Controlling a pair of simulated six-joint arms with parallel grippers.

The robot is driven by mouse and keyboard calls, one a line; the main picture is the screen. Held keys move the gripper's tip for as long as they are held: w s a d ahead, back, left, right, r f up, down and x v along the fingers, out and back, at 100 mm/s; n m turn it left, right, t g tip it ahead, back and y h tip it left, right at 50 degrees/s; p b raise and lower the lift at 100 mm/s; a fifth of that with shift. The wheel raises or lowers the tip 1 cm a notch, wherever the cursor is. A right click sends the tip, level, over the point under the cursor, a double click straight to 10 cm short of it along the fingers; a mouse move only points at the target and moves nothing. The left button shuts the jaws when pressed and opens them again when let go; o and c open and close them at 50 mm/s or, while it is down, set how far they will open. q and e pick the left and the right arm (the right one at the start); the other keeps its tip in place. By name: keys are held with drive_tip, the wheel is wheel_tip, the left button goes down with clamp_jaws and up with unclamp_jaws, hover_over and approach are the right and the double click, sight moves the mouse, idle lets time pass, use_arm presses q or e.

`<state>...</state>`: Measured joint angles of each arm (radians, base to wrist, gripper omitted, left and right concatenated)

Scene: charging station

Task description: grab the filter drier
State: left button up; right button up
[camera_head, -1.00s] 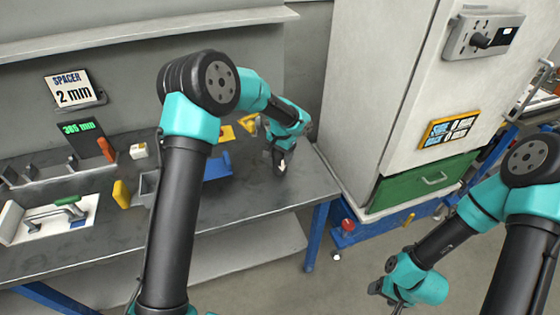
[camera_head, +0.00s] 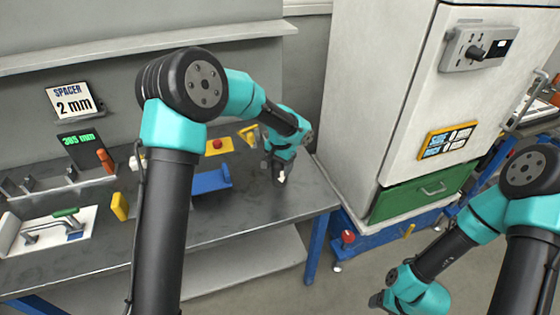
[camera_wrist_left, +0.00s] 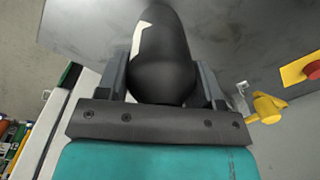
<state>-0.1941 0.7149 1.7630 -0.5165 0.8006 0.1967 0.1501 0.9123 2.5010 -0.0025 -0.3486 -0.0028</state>
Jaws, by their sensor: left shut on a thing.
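The filter drier (camera_wrist_left: 162,62) is a dark, rounded cylinder with a white label patch. It fills the middle of the left wrist view, between the two fingers of my left gripper (camera_wrist_left: 162,82), which is shut on it. In the head view my left gripper (camera_head: 275,172) points down over the right end of the grey workbench, and only a small dark and white part of the drier shows under it. I cannot tell whether the drier touches the bench top. My right gripper (camera_head: 378,300) hangs low over the floor at the lower right; its fingers are too small to read.
The grey workbench (camera_head: 245,225) holds a blue holder (camera_head: 212,181), a yellow plate with a red button (camera_head: 217,146), a yellow block (camera_head: 119,207) and a white clamp board (camera_head: 50,236). A tall cabinet (camera_head: 385,90) with a green drawer (camera_head: 420,191) stands close to the right.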

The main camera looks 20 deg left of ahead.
use_arm(q)
drive_tip(key=s+d+r, duration=0.1)
drive_tip(key=s+d, duration=0.2)
drive_tip(key=s, duration=0.9)
drive_tip(key=shift+d, duration=0.2)
drive_tip(key=shift+w+a, duration=0.1)
